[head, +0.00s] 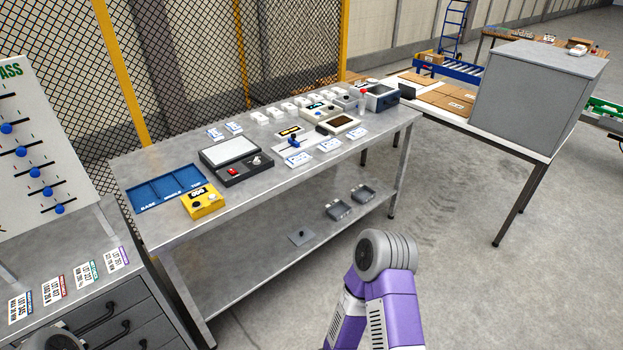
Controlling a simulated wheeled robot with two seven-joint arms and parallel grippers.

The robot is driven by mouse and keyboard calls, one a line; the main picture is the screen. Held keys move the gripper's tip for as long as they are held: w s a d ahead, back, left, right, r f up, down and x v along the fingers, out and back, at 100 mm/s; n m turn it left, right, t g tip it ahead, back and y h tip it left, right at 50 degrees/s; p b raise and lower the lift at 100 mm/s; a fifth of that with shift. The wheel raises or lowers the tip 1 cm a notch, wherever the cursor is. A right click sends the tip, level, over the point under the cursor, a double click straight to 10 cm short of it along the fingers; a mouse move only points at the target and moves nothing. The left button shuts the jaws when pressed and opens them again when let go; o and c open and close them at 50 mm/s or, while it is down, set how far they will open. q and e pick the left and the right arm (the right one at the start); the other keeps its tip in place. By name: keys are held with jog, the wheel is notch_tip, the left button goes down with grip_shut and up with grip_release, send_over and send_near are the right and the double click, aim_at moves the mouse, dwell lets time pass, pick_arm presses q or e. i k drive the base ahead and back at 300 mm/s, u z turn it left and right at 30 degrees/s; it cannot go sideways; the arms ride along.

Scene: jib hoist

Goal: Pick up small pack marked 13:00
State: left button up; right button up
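Several small white packs stand in a row along the back of the metal workbench (240,218); one of them is the left-hand pack (260,118). Their markings are too small to read, so I cannot tell which one is marked 13:00. Neither gripper shows in the head view. A purple and grey part of one of my arms rises at the bottom centre, clear of the bench, and a dark rounded part of mine shows at the bottom left corner.
The bench also holds a blue sectioned tray (167,189), a yellow box (203,202), a black device with a pale plate (232,153) and white cards (329,145). A grey cabinet (530,95) stands on the right table. Open floor lies at the lower right.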

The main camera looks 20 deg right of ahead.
aim_at(297, 161)
jog(key=z, duration=1.15)
jog(key=i, duration=1)
